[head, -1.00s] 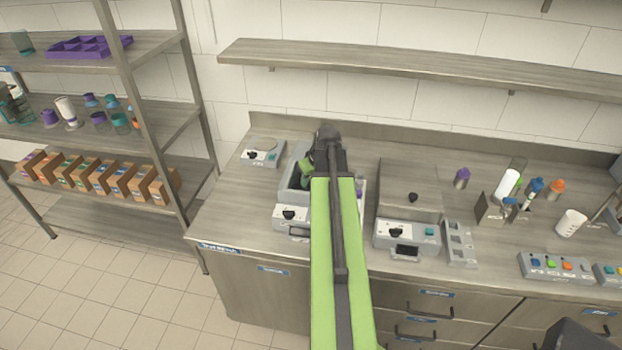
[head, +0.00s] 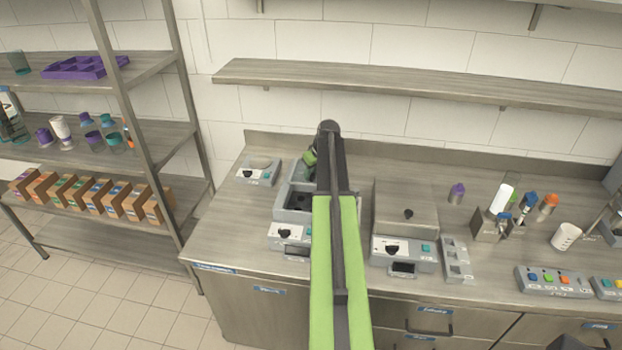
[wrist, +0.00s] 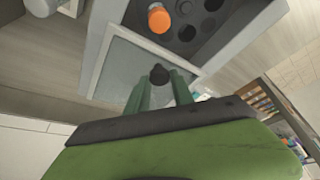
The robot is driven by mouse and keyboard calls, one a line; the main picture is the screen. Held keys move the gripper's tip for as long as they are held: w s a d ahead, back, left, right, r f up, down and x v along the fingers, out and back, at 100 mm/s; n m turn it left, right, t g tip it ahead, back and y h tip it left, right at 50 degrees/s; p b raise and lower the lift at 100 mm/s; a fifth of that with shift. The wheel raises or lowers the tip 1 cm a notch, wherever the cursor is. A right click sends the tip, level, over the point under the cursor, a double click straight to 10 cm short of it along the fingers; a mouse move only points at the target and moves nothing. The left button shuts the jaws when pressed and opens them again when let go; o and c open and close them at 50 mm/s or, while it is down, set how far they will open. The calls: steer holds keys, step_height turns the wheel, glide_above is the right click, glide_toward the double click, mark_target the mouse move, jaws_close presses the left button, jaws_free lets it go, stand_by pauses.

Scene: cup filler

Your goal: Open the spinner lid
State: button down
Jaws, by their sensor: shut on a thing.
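The spinner (head: 290,238) is a grey box on the counter, left of my arm in the head view. Its chamber is uncovered and a dark rotor (head: 298,199) shows inside. In the wrist view the rotor has several dark holes, and an orange-capped tube (wrist: 158,18) sits in it. The spinner lid (wrist: 125,75) is a pale, see-through framed panel beside the chamber, with a black knob (wrist: 159,72). My gripper (wrist: 158,84) has its green fingers shut on this knob.
A second device (head: 405,247) with a closed metal lid stands right of my arm. A small device (head: 257,172) stands at the back left. A wall shelf (head: 400,90) runs above the counter. A tube holder (head: 490,228) and white cup (head: 566,236) are farther right.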

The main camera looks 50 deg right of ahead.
steer(key=c, duration=1.1)
jaws_free()
steer(key=p+v, duration=1.6)
steer(key=v, duration=0.1)
steer(key=shift+s, duration=0.25)
steer(key=shift+r, duration=0.1)
